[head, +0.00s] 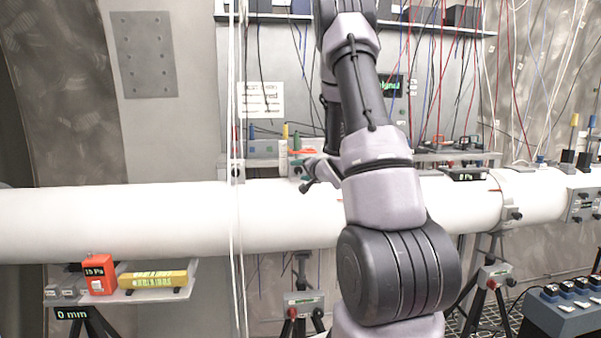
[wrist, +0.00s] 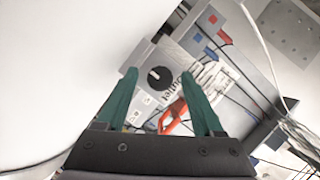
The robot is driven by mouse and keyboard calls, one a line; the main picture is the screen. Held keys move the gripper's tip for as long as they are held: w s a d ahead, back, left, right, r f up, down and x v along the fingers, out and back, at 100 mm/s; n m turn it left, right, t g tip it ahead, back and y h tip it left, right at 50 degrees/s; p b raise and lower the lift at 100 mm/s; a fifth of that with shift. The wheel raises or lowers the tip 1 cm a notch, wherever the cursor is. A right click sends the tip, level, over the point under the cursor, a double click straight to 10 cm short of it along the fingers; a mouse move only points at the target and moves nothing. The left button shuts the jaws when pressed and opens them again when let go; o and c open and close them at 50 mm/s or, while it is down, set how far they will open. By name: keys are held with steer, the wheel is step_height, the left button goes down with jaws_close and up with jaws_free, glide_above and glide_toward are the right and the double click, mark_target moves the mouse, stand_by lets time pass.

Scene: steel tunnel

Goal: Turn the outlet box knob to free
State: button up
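In the wrist view the outlet box is a grey box (wrist: 174,62) with a round black knob (wrist: 160,77) on its face. A white mark shows on the knob, and lettering that seems to read "outlet" lies beside it. My gripper (wrist: 160,74) is open, its two green fingers apart. The knob appears in the gap near the fingertips; I cannot tell whether they touch it. In the head view my gripper (head: 310,180) is small and dark in front of the shelf area behind the white pipe. The knob cannot be made out there.
The large white pipe (head: 110,215) runs across, close below my gripper. An orange part (wrist: 173,118) sits between the fingers in the wrist view. Thin white cables (head: 236,120) hang left of the arm. A red gauge box (head: 99,274) stands on a small shelf at lower left.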

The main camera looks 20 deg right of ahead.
jaws_close()
